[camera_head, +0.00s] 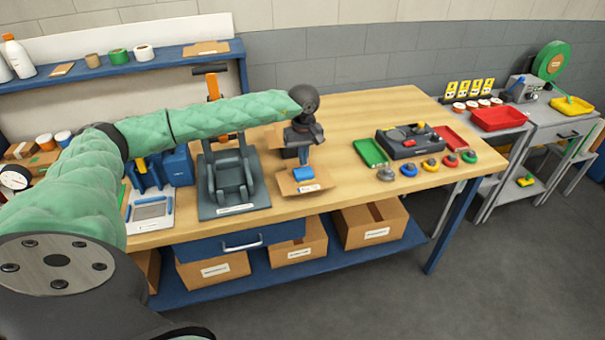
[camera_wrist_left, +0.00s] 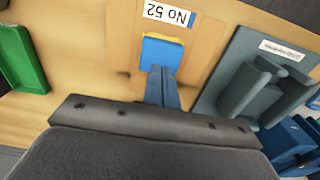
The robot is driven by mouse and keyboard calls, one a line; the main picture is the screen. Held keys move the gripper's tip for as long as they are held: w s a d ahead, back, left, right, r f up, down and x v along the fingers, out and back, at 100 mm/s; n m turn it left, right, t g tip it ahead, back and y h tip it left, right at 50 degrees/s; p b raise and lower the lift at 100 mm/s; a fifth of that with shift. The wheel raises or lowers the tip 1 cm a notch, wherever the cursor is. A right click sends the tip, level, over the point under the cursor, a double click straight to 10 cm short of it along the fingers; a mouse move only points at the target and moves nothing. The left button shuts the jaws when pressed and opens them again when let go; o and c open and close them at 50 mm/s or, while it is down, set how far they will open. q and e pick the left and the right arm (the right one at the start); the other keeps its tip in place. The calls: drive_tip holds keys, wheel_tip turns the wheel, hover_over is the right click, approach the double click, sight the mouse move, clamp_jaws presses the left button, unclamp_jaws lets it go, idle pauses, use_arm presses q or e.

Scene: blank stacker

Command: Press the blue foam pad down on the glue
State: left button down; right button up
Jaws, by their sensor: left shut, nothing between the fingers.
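The blue foam pad (camera_wrist_left: 160,53) lies flat on a tan cardboard piece (camera_head: 286,184), beside a "No 52" label. A strip of yellow glue (camera_wrist_left: 178,38) shows along the pad's far edge; the rest of the glue is hidden. In the head view the pad (camera_head: 309,187) is small, below the fingers. My left gripper (camera_wrist_left: 163,72) is shut and empty, its blue fingers pointing down at the pad's near edge. I cannot tell whether the fingertips touch it. The left gripper also shows in the head view (camera_head: 303,168). My right gripper is not in view.
A dark grey press fixture (camera_head: 235,208) stands just left of the cardboard in the head view. A green tray (camera_head: 370,152), a black device (camera_head: 412,145) and several coloured knobs lie to the right. Clear wooden table lies between. Cardboard bins sit on the shelf below.

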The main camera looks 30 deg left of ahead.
use_arm(q)
wheel_tip(320, 180, up, 5)
drive_tip(key=shift+f+p, duration=0.1)
drive_tip(key=shift+p, duration=0.35)
idle(0.5)
idle(0.3)
